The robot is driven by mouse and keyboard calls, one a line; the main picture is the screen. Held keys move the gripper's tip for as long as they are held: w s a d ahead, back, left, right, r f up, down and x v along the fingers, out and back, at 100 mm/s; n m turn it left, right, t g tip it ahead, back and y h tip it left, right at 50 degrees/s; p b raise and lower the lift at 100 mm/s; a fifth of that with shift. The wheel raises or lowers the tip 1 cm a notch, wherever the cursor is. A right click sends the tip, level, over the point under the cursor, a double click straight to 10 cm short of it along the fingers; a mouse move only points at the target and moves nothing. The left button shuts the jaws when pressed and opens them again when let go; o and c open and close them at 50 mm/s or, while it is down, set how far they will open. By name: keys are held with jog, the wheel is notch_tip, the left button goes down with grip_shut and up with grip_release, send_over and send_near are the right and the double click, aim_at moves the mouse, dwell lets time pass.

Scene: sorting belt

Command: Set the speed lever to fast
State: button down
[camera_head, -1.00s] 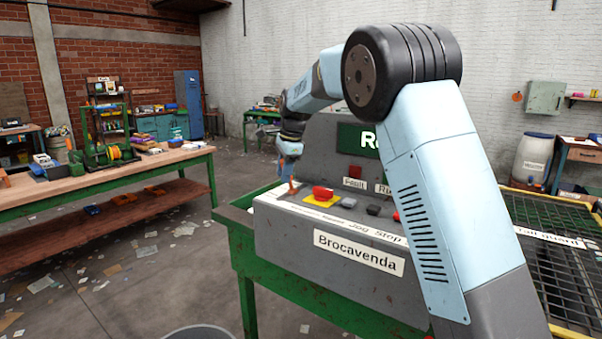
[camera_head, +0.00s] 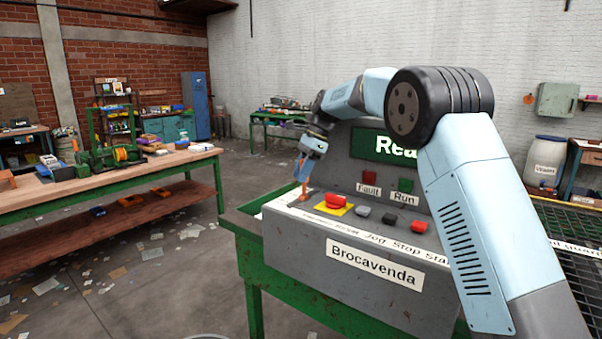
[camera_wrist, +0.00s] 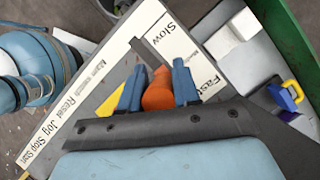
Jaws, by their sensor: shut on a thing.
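The speed lever has an orange knob (camera_wrist: 158,92) and stands in a dark slot on the console's white strip. It also shows in the head view (camera_head: 303,194) at the console's left end. My gripper (camera_wrist: 157,88) is shut on the knob, with one blue finger on each side. The "Slow" label (camera_wrist: 174,27) lies beside the far, empty part of the slot. The "Fast" label (camera_wrist: 209,78) lies beside the knob and my right finger. The lever's foot is hidden. In the head view my gripper (camera_head: 304,178) is at the lever.
The grey console (camera_head: 300,243) carries a red button (camera_head: 336,202) on a yellow plate, a grey button (camera_head: 362,211), a black button (camera_head: 389,219) and another red button (camera_head: 419,227). The sign above is partly hidden by my arm.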

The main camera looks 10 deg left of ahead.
jog(key=c, duration=0.9)
grip_release()
jog(key=shift+w, duration=0.15)
jog(key=shift+v, duration=3.65)
jog(key=shift+w, duration=0.1)
